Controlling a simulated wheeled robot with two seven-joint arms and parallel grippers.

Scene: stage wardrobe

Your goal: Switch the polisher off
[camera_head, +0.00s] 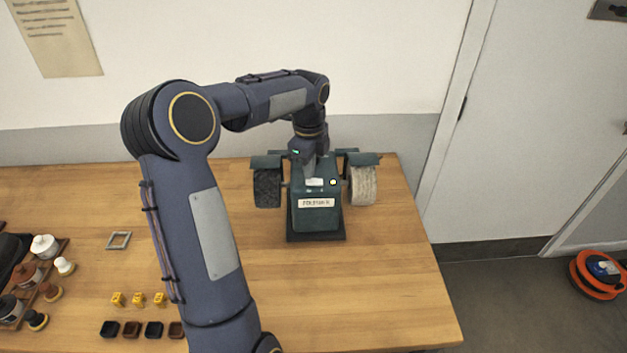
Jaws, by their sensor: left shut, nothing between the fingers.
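The polisher (316,219) is a dark green bench machine with a "POLISHER" label on its front, standing near the back right of the wooden table. It has a dark brush wheel on its left and a pale buffing wheel (362,186) on its right. A small yellowish light (333,182) shows on its upper face, beside a pale plate. My left gripper (314,178) reaches down from above to the top of the polisher, shut and empty, close to the pale plate. I cannot tell whether it touches. My right gripper is not in view.
The wooden table (371,288) is clear in front and to the right of the polisher. Several small yellow pieces, dark square dishes (154,329) and a square frame (118,240) lie to the left. Lidded pots (44,246) stand at the far left. An orange reel (598,275) sits on the floor.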

